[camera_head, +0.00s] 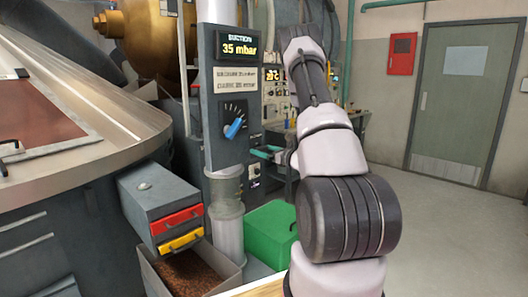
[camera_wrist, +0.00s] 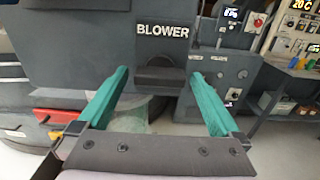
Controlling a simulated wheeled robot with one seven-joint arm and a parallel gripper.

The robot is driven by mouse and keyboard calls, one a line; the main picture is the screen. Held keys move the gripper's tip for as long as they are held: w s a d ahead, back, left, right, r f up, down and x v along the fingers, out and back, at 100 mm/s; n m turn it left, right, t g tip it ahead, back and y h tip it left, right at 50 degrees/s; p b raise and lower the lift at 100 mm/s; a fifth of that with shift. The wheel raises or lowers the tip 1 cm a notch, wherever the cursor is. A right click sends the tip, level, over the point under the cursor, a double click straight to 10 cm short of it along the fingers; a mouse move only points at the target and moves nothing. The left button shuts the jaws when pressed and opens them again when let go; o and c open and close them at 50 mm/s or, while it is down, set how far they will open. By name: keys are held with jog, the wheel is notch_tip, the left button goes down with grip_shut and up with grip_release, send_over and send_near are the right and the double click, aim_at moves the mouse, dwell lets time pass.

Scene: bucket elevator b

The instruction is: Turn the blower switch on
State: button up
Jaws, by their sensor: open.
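The blower switch (camera_wrist: 159,76) shows in the wrist view as a dark, blocky part under a white BLOWER label (camera_wrist: 162,31) on a grey panel. I cannot tell its position from its shape. My gripper (camera_wrist: 160,73) is open, with one teal finger on each side of the switch in the picture and nothing between them. I cannot tell whether either finger touches it. In the head view my gripper (camera_head: 265,153) is just right of the grey suction column (camera_head: 227,80); the blower switch cannot be made out there.
The column has a 35 mbar display (camera_head: 239,49) and a blue knob (camera_head: 235,128). A grey box with red and yellow handles (camera_head: 158,205) stands at left, above a bin of brown beans (camera_head: 190,272). A green crate (camera_head: 270,232) is below my gripper. Open floor lies right.

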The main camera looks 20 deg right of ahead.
jog(key=v, duration=1)
jog(key=shift+s, duration=0.35)
jog(key=shift+d, duration=0.15)
